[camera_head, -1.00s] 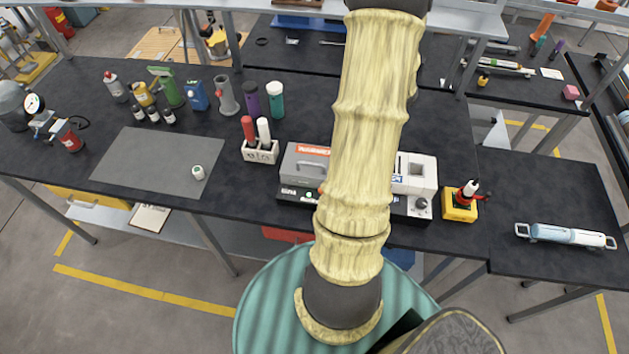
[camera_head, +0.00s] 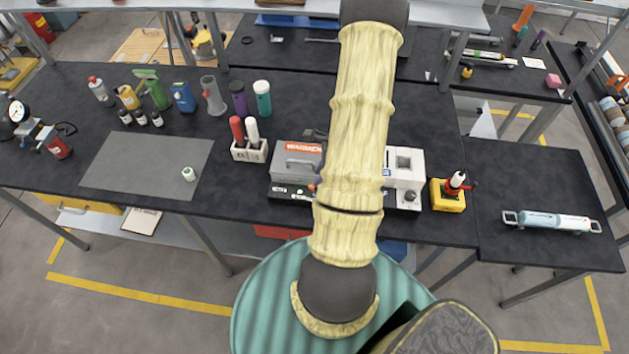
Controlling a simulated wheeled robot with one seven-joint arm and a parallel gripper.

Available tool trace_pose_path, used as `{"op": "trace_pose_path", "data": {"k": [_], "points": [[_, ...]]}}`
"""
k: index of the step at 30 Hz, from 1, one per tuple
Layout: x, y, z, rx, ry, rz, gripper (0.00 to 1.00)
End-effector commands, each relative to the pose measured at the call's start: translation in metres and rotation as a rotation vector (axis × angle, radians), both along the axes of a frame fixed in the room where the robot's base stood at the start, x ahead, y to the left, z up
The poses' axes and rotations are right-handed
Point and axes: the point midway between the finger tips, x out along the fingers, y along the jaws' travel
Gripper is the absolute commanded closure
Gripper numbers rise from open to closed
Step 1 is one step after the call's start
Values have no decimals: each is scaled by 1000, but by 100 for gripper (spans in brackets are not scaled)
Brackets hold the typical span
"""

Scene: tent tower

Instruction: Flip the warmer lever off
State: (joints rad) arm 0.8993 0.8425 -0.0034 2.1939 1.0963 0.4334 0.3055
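The warmer (camera_head: 297,161) is a grey box with an orange label and a handle on its front. It stands on the black workbench near the middle of the head view. A dark base with a control strip (camera_head: 290,191) runs along its front. My yellow arm covers the warmer's right part. A dark knob (camera_head: 410,197) shows on the front strip to the right of my arm. I cannot make out the warmer lever clearly. My gripper is hidden from this view.
A white unit (camera_head: 404,166) stands right of my arm, and a yellow box with a red-and-black top (camera_head: 449,193) is beside it. A holder with red and white bottles (camera_head: 248,150) stands left of the warmer. A grey mat (camera_head: 148,165) lies farther left, mostly bare.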

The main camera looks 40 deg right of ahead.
Motion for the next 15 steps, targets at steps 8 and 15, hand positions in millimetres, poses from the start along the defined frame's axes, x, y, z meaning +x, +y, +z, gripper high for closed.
{"op": "trace_pose_path", "data": {"k": [8,15], "points": [[10,14,-40,3,0,2,76],[14,19,-55,1,-1,3,76]]}}
